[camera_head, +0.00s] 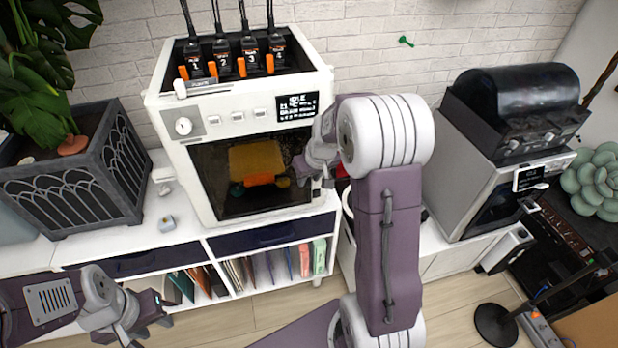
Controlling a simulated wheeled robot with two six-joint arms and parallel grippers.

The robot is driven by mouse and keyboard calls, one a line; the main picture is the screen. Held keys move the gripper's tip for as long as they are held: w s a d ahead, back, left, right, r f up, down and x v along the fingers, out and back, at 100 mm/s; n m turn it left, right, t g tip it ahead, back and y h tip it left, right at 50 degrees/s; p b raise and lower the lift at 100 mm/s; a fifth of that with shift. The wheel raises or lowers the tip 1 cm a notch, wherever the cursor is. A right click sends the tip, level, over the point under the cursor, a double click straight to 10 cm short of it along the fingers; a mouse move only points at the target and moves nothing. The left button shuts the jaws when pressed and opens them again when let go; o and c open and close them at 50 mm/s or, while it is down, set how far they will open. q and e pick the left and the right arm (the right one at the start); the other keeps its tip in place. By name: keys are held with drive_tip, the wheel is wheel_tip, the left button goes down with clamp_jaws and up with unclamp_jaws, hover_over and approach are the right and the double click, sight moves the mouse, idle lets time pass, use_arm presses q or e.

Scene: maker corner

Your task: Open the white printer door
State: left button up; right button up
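The white printer (222,106) stands on the white cabinet against the brick wall. Its door (215,190) has a dark window and looks shut. A yellow and orange shape shows behind the window. My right gripper (312,174) is at the right edge of the door, near the handle side. My own arm hides part of that edge, so I cannot tell whether the fingers are around a handle or touch the door. My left gripper (156,322) is low at the left, in front of the cabinet, apart from the printer. Its fingers look spread and empty.
A dark planter (75,185) stands at the left. A grey machine with a black lid (515,105) stands at the right. Cabinet shelves (255,270) and open floor lie below.

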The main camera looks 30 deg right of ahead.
drive_tip(key=shift+w+d+f, duration=0.1)
drive_tip(key=shift+w+f, duration=0.05)
drive_tip(key=shift+f, duration=0.05)
clamp_jaws()
drive_tip(key=shift+r, duration=0.1)
idle(1.2)
